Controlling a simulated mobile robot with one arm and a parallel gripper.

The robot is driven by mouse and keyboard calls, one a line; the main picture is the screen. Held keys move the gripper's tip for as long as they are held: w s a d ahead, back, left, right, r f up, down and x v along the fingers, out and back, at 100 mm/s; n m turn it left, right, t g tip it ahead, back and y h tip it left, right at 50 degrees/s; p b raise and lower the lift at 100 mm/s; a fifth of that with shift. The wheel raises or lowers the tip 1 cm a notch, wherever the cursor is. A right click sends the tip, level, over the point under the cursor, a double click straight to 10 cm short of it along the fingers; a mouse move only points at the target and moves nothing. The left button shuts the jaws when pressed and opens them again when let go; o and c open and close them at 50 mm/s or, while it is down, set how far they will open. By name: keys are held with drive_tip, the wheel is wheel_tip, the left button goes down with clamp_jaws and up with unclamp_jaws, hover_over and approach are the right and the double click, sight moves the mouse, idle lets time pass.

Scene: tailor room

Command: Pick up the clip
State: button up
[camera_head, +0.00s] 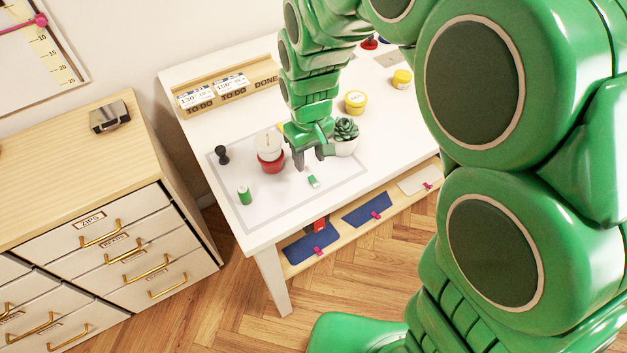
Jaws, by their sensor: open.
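My gripper (312,161) is open, its fingers pointing down over the grey-outlined mat (225,175) on the white table. A small green and white object (313,181) lies on the mat just below and in front of the fingers, apart from them. It may be the clip, but it is too small to tell. Pink clip-like pieces (320,251) sit at the front edges of folded cloths on the shelf under the table. Nothing shows between the fingers.
A red and white jar (270,152) stands just left of my gripper, and a potted succulent (345,137) just right. A green spool (244,195) and a black stamp-like piece (222,155) stand further left. The mat's front part is mostly clear. Yellow tubs (355,102) stand behind.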

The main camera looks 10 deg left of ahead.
sight(313, 181)
drive_tip(key=shift+f, duration=2.95)
clamp_jaws()
